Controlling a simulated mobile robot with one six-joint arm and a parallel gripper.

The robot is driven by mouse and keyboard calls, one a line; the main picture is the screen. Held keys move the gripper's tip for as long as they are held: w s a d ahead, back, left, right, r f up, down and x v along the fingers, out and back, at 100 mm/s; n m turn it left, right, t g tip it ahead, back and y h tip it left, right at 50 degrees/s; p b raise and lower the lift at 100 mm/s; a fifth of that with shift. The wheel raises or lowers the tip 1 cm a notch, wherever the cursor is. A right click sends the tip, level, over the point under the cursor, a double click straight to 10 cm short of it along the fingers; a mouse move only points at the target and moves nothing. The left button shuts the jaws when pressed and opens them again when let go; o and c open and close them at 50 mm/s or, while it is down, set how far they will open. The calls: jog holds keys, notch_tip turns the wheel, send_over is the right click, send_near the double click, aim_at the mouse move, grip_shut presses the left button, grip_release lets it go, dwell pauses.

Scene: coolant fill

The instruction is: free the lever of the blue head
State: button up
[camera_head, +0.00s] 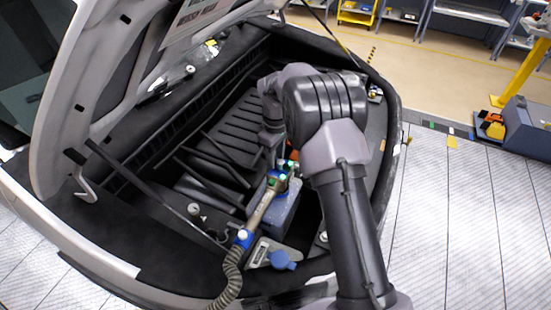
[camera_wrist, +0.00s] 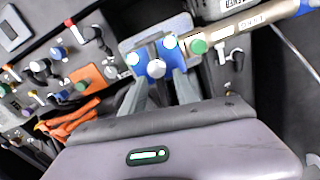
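The blue head (camera_wrist: 156,68) with white and green knobs sits at the end of a beige filling tube in the wrist view. In the head view the blue head (camera_head: 277,183) is at the upper end of the tube (camera_head: 260,212), beside my wrist. My gripper (camera_wrist: 159,78) has its two grey fingers apart, one on each side of the head's blue middle part. The fingertips are at the head; whether they press on the lever cannot be told. The lever itself is not clearly distinguishable between the fingers.
A ribbed hose (camera_head: 230,275) hangs from the tube's lower end. A blue cap (camera_head: 282,261) lies at the front edge of the open car compartment. The raised hood (camera_head: 110,70) stands at the left. Several small coloured caps and an orange cable (camera_wrist: 70,122) show in the wrist view.

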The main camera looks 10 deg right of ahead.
jog(key=shift+f, duration=0.1)
grip_shut()
jog(key=shift+f, duration=0.15)
dwell(1.3)
